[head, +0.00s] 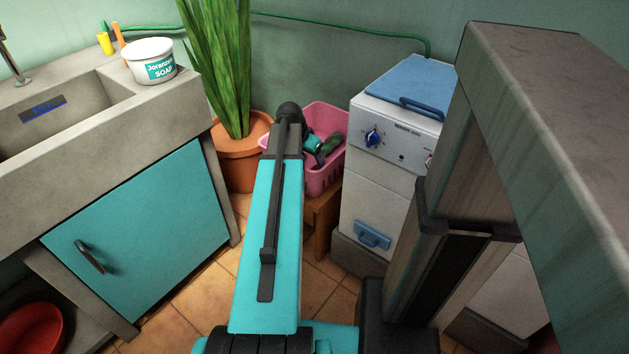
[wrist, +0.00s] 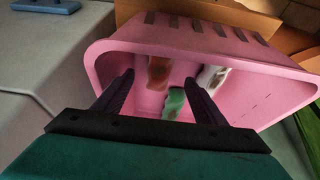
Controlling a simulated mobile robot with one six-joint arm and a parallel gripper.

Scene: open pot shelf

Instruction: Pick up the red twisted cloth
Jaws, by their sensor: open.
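A pink basket (wrist: 95,62) fills much of the wrist view, seen from above. In it lies a blurred reddish-brown piece (wrist: 158,70); it may be the red twisted cloth, but I cannot tell for sure. My gripper (wrist: 158,79) is open and empty, with its two fingers pointing into the basket on either side of this piece in the picture. No contact shows. In the head view the pink basket (head: 327,178) stands behind my arm, which hides part of it. No red cloth can be made out there.
The basket also holds a green and white item (wrist: 174,103) and a whitish one (wrist: 212,78). It rests on a wooden stand (head: 321,222), between a potted plant (head: 236,160) and a white machine (head: 385,170). A sink counter (head: 190,108) is at left.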

